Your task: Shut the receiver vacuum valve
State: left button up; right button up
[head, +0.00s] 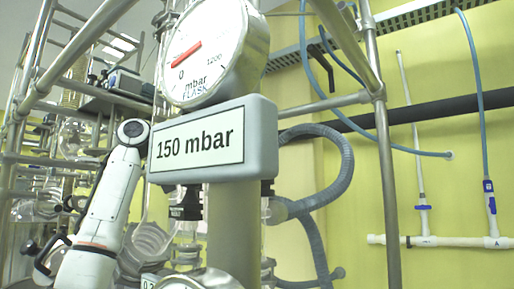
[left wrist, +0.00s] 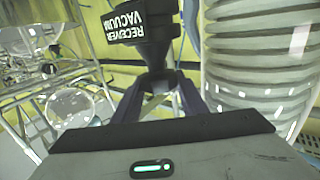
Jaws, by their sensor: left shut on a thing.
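The receiver vacuum valve shows in the left wrist view as a black tag (left wrist: 142,24) lettered "RECEIVER VACUUM", upside down in the picture, with a dark tapering handle (left wrist: 158,82) below it. My left gripper (left wrist: 157,97) is shut on this handle, one dark finger on each side. The handle's exact turn angle is hard to tell. In the head view my white left arm rises at the left, and its gripper is not clearly visible. A small dark block shows under the display there, too small to read. My right gripper is in neither view.
A round flask gauge (head: 207,55) and a "150 mbar" display (head: 200,143) on a post block the middle of the head view. Steel frame poles (head: 385,190) and a grey corrugated hose (head: 335,170) stand close by. Ribbed glass (left wrist: 258,60) is right beside my left gripper.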

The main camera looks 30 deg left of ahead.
pick_arm(q)
jog(key=o, duration=0.8)
jog(key=shift+s+a, duration=0.1)
jog(key=b+v, duration=0.1)
jog(key=v, duration=0.9)
jog(key=shift+b, duration=0.35)
